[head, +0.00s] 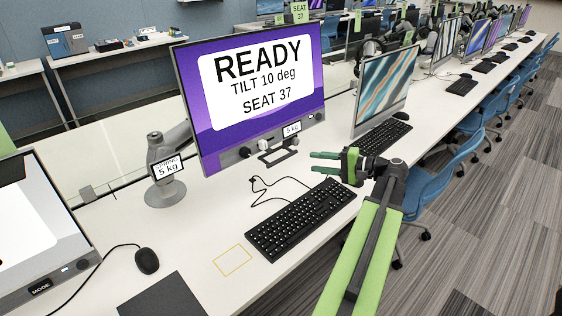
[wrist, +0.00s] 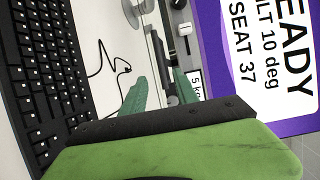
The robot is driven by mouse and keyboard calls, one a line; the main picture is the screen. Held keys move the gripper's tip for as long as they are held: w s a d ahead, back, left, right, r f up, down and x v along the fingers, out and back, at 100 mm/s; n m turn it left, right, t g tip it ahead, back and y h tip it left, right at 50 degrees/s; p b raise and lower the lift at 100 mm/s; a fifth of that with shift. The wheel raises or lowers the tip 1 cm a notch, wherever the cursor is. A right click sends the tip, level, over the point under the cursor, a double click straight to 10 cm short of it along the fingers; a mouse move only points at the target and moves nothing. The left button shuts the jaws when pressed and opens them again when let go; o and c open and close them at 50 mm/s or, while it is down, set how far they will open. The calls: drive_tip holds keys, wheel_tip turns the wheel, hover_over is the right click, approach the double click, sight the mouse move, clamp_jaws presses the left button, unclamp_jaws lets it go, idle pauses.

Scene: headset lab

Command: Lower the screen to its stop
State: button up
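The screen (head: 255,90) has a purple display reading "READY TILT 10 deg SEAT 37". It stands raised above the white desk on a grey arm (head: 165,165) labelled "SPRING 5 kg". Along its lower edge are a dark bar handle (head: 277,155), pale knobs and a "5 kg" tag (head: 291,130). My gripper (head: 325,161) is right of the handle, with its green fingers apart and nothing between them. In the wrist view the fingers (wrist: 160,92) point towards the screen's lower edge; the screen (wrist: 240,60) appears turned sideways. The tag (wrist: 195,84) is partly hidden by a finger.
A black keyboard (head: 300,217) lies below the screen, with a loose cable (head: 265,187) behind it. A second monitor (head: 384,85) stands close on the right. Another screen (head: 35,230) and a mouse (head: 147,260) are at left. A yellow outline (head: 232,260) marks the bare desk.

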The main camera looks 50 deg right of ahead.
sight(285, 159)
drive_tip(key=b+x, duration=0.2)
drive_tip(key=x, duration=1.1)
drive_tip(key=shift+w+a, duration=0.1)
clamp_jaws()
drive_tip(key=shift+f, duration=0.1)
idle(0.7)
